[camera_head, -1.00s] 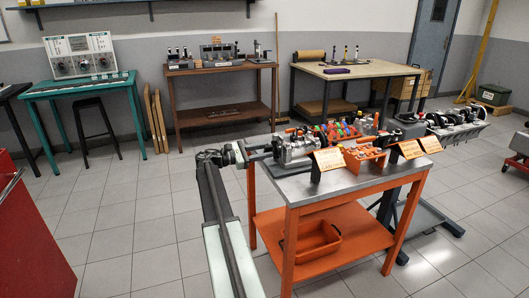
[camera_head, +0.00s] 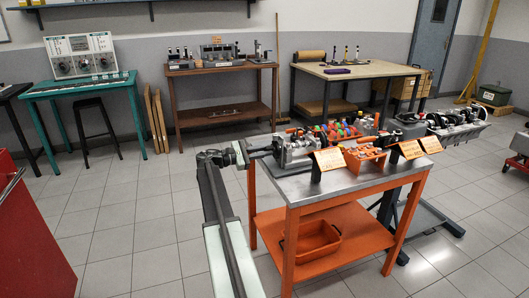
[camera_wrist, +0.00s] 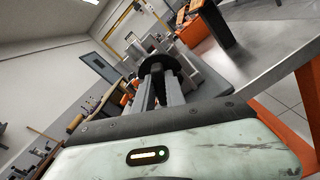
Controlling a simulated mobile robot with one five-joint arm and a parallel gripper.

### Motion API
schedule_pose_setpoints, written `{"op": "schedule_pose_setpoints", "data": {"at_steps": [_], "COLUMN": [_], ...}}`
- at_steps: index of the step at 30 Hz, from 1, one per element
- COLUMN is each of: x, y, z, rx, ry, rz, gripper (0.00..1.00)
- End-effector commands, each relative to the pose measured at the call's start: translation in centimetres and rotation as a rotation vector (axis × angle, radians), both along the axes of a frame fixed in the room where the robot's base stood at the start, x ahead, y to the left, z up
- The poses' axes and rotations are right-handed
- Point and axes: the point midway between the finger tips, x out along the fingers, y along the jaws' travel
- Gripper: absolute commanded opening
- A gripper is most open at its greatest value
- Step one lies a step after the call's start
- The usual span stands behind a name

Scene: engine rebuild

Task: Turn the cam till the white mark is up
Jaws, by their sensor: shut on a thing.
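A grey metal engine block (camera_head: 296,149) stands near the left end of the orange bench's metal top. In the wrist view my gripper (camera_wrist: 159,84) has both fingers close together in front of a dark round disc (camera_wrist: 155,62) on the block's side, which I take for the cam's end. The fingers are shut on a part at this disc. The fingers cover the gripped part. I cannot make out the white mark in either view.
The orange bench (camera_head: 330,190) has an orange bin (camera_head: 312,239) on its lower shelf. Orange cards and an orange tray (camera_head: 366,158) with small parts stand right of the block. A red cabinet (camera_head: 35,240) is at the left. The floor between is clear.

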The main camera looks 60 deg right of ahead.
Motion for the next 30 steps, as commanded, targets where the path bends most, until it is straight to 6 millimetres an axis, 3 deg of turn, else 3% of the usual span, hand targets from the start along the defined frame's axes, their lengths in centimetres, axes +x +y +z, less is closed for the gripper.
{"op": "schedule_pose_setpoints", "data": {"at_steps": [30], "x": [-0.28], "y": [0.12], "z": [-0.44], "rx": [-0.529], "ry": [-0.717], "rz": [-0.001], "gripper": [0.00]}}
